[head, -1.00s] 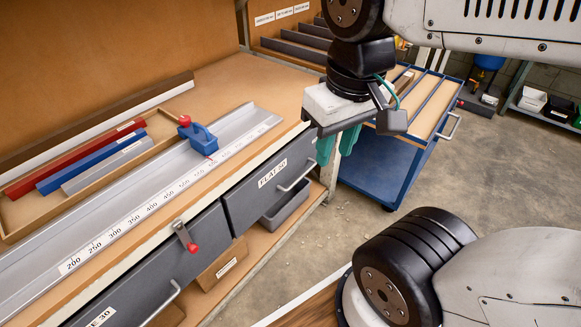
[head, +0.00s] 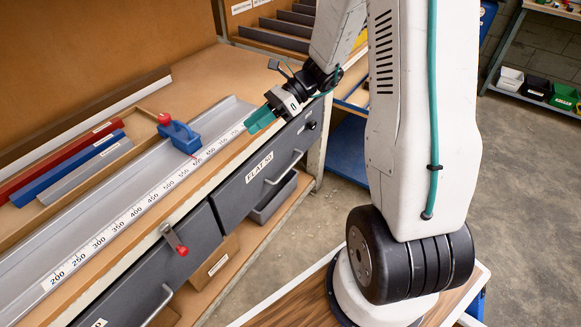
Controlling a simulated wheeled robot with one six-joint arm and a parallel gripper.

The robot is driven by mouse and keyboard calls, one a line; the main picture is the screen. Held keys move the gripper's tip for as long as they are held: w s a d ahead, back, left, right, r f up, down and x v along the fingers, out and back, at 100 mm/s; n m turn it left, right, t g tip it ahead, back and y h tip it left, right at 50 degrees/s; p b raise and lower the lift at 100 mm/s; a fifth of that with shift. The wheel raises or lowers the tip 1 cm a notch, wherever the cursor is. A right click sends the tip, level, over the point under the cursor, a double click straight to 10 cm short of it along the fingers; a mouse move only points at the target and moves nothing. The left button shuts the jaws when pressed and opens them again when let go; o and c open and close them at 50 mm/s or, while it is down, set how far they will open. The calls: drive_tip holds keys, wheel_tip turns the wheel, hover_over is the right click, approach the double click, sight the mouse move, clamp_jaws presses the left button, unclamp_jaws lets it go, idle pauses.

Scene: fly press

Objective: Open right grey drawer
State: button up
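The right grey drawer (head: 235,193) is under the bench top's front edge. Its front has a white label starting with "FLAT" and a silver bar handle (head: 284,168). It looks shut. My gripper (head: 259,119), with teal fingers, is above and a little left of the handle, near the bench's front edge. It points left and is apart from the handle. The fingers overlap from this angle, so I cannot see a gap. Nothing shows between them.
The left grey drawer (head: 128,290) has its own handle. A red-knobbed lever (head: 174,240) hangs near the gap between the drawers. On the bench lies a metal rail with a scale (head: 125,217) and a blue stop block (head: 181,138). A grey bin (head: 272,200) sits below the right drawer.

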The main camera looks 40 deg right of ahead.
drive_tip(key=w+d+f+m+t, duration=0.5)
drive_tip(key=d+f+m, duration=0.35)
drive_tip(key=f, duration=0.25)
drive_tip(key=m+t+h, duration=0.7)
drive_tip(key=m+t, duration=0.1)
drive_tip(key=m, duration=1.1)
approach(291, 165)
drive_tip(key=f+x, duration=0.1)
drive_tip(key=x, duration=0.9)
drive_tip(key=shift+r, duration=0.1)
drive_tip(key=shift+a, duration=0.1)
clamp_jaws()
